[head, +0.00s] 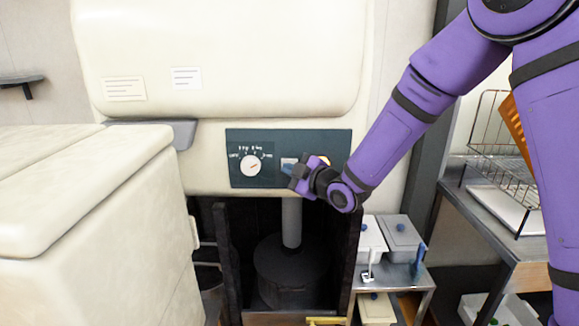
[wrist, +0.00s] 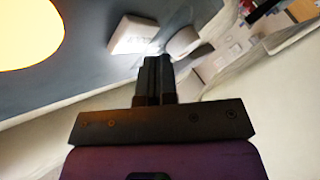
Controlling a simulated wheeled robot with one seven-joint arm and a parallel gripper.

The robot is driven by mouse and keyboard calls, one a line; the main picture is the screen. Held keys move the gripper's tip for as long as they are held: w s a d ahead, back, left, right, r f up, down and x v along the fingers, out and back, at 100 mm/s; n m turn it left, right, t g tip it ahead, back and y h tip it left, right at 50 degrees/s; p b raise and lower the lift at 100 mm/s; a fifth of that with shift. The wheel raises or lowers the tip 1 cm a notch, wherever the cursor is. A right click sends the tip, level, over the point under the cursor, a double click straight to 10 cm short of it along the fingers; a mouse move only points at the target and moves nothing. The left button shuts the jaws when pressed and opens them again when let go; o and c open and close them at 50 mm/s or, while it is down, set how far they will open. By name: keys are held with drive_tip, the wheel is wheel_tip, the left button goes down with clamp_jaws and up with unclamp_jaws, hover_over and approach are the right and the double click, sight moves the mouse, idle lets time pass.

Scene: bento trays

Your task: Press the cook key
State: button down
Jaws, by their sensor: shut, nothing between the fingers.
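A dark teal control panel (head: 240,177) is on the front of the cream machine. A pale rectangular key (head: 288,161), likely the cook key, sits on it, partly hidden by my gripper in the head view. In the wrist view the key (wrist: 132,36) is a raised cream block with faint, unreadable marks. My gripper (head: 287,174) is shut and empty, in front of the panel by the key's lower edge. In the wrist view the fingertips (wrist: 154,62) lie just below and right of the key; I cannot tell whether they touch.
A white dial (head: 251,165) is left of the key. A lit yellow-orange round lamp (wrist: 28,38) is on the panel, half hidden by my arm in the head view. A cream chest (head: 90,200) stands at left. A wire rack (head: 500,160) and lidded containers (head: 402,232) are at right.

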drive_tip(key=s, duration=0.5)
drive_tip(key=shift+a, duration=0.1)
idle(0.5)
idle(0.5)
drive_tip(key=s+d+r+m+g+h, duration=0.1)
drive_tip(key=s+d+r+m+h, duration=0.25)
drive_tip(key=d, duration=0.35)
drive_tip(key=s+d+r+m+h, duration=0.3)
drive_tip(key=d+r, duration=0.1)
drive_tip(key=d, duration=0.2)
drive_tip(key=s+d+r+m+g+h, duration=0.1)
drive_tip(key=s+d+r+m+h, duration=0.25)
drive_tip(key=d, duration=0.35)
drive_tip(key=s+d+m+g+h, duration=0.1)
drive_tip(key=s+d+m, duration=0.3)
drive_tip(key=s, duration=0.7)
drive_tip(key=s+d+r+m+g+h, duration=0.1)
drive_tip(key=s+d+m+g, duration=0.3)
drive_tip(key=s, duration=0.7)
drive_tip(key=shift+s+d+r+m, duration=0.15)
drive_tip(key=shift+d+r+m, duration=0.15)
drive_tip(key=shift+d, duration=0.2)
